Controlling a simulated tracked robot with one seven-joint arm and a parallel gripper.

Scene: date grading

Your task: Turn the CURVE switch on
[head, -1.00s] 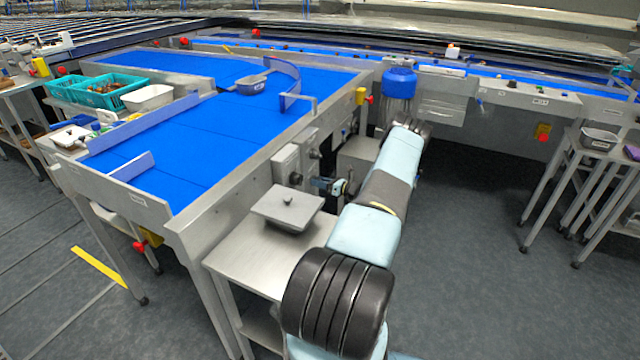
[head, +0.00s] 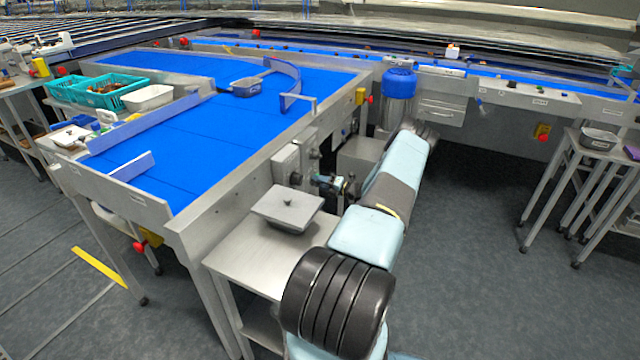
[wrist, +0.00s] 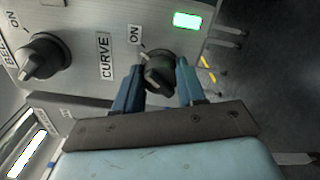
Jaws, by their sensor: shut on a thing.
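The CURVE switch (wrist: 158,72) is a round black knob on a grey panel in the wrist view. The CURVE label (wrist: 106,57) is to its left, and an ON mark (wrist: 135,34) sits at its upper left. My gripper (wrist: 155,84) has one blue finger on each side of the knob and is shut on it. The fingers and knob tilt hide part of the knob, so I cannot tell its exact setting. In the head view my gripper (head: 319,181) is at the side of the grey control box (head: 287,168); the knob is not clear there.
A second black knob (wrist: 43,59) with its own ON mark is left of CURVE. A green lamp (wrist: 187,20) is lit on the panel. A lidded grey tub (head: 287,207) stands on the steel table (head: 235,256) below the control box. Open floor lies to the right.

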